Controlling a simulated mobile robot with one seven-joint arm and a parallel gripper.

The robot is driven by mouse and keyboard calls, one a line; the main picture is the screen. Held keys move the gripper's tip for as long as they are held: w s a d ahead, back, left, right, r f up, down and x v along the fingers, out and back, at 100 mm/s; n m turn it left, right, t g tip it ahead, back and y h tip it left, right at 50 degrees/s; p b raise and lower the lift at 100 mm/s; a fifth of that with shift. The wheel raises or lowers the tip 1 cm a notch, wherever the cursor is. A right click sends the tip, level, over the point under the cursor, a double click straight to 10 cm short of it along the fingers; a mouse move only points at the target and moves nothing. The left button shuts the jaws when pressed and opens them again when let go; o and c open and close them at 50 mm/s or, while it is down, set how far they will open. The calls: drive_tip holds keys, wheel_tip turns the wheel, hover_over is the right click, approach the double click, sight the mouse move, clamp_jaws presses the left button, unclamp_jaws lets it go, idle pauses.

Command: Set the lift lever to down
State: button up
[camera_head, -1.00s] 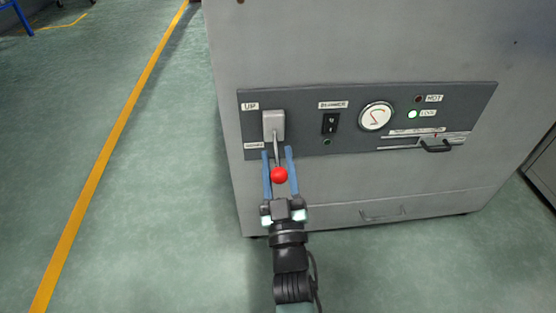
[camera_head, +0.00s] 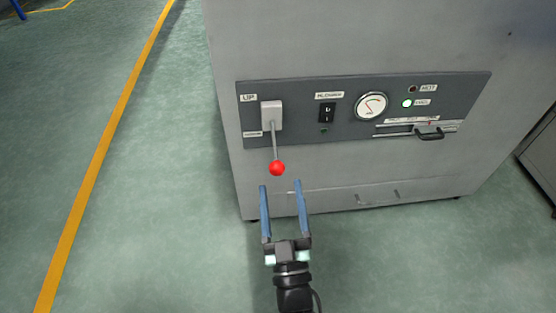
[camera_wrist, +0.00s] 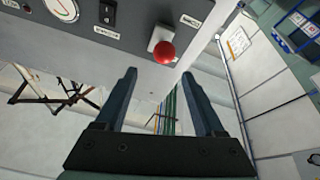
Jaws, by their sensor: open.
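The lift lever (camera_head: 275,148) has a grey base, a thin metal rod and a red ball knob (camera_head: 277,168). It is at the left end of the dark control panel, with an "UP" label above and another small label below its base. In the head view the rod hangs down from the base and the knob is at its lower end. My gripper (camera_head: 280,184) is open and empty, just below the knob, with its blue fingers apart. In the wrist view the red knob (camera_wrist: 164,51) shows beyond the open fingers (camera_wrist: 158,75), and they do not hold it.
The panel (camera_head: 470,85) also bears a rocker switch (camera_head: 327,112), a round gauge (camera_head: 371,106), a lit green lamp (camera_head: 407,104) and a slider with a dark handle (camera_head: 429,133). It is on a large grey cabinet (camera_head: 350,40). Open floor (camera_head: 170,200) lies to the left.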

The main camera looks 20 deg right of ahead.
drive_tip(key=shift+p+v, duration=0.35)
drive_tip(key=shift+v, duration=1.55)
